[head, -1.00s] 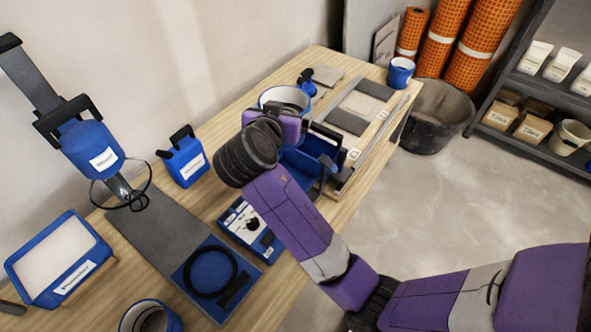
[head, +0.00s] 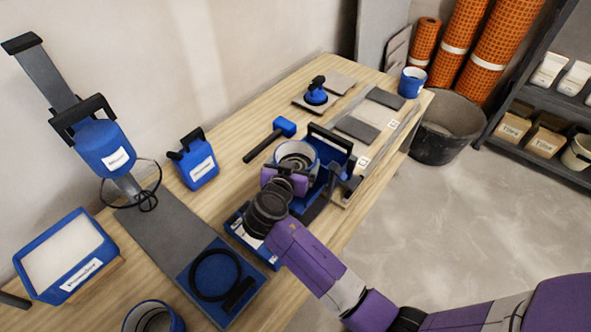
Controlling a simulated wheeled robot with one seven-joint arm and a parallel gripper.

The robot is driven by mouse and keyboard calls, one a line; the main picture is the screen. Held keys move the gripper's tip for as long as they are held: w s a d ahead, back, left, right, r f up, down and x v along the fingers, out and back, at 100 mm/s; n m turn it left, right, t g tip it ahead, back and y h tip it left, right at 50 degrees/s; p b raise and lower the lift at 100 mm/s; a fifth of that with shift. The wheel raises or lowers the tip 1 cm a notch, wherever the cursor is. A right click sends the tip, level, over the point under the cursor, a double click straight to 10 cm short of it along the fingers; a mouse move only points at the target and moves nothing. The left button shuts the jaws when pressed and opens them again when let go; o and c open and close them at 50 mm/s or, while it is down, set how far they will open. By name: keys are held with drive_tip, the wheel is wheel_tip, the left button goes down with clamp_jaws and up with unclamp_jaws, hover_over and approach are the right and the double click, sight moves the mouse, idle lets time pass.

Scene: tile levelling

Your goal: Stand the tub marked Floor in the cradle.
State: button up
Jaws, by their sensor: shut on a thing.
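My gripper (head: 287,176) is shut on a blue-rimmed tub (head: 297,153) with a pale inside. The tub looks upright, with its open top facing up. No label on it is readable, and my purple wrist hides its near side. A blue square base with a black ring (head: 215,276), at the foot of the grey stand, may be the cradle; nothing stands in the ring. Another blue tub (head: 152,316) is cut off at the bottom edge. A smaller blue tub (head: 412,80) stands at the table's far right corner.
A blue open box (head: 334,150) is close behind the held tub. A blue case (head: 245,236) lies between my wrist and the square base. A mallet (head: 271,138), a blue canister (head: 196,162), a mixer (head: 105,148) and a white-filled tray (head: 62,255) are also on the table.

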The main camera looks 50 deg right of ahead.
sight(300, 163)
drive_tip(key=shift+f, duration=1.6)
drive_tip(key=shift+f+b, duration=0.25)
drive_tip(key=shift+b, duration=0.05)
drive_tip(key=o, duration=1.8)
drive_tip(key=shift+c, duration=0.2)
